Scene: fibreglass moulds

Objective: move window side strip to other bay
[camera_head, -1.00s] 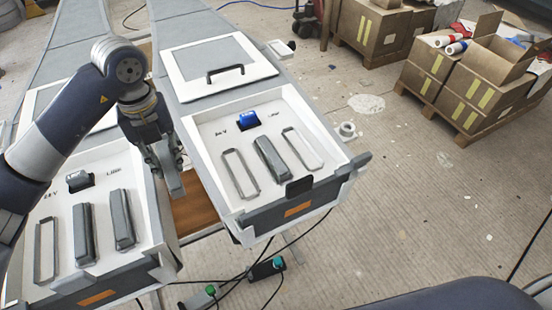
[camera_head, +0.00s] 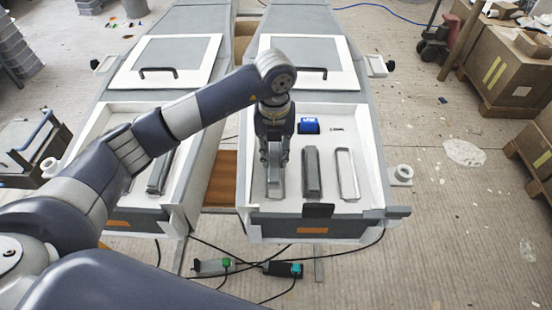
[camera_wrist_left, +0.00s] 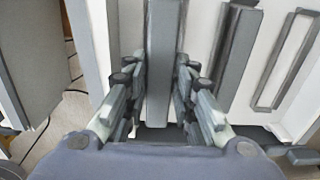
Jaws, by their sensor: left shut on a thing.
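My left gripper (camera_head: 274,150) is shut on a grey window side strip (camera_wrist_left: 162,60), which sits between its fingers in the left wrist view. In the head view the gripper points down over the left outlined slot (camera_head: 275,188) of the right bay (camera_head: 255,112). I cannot tell whether the strip touches the bay floor. Another grey strip (camera_head: 312,172) lies in the middle of this bay, with an empty outlined slot (camera_head: 347,172) to its right. In the left bay (camera_head: 92,130) a grey strip (camera_head: 160,172) shows; my arm hides much of that bay. My right gripper is out of view.
A blue block (camera_head: 309,125) sits at the back of the right bay. A white panel with a black handle (camera_head: 312,72) lies behind it. A gap with a brown board (camera_head: 222,180) separates the bays. Cardboard boxes (camera_head: 500,70) stand on the right.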

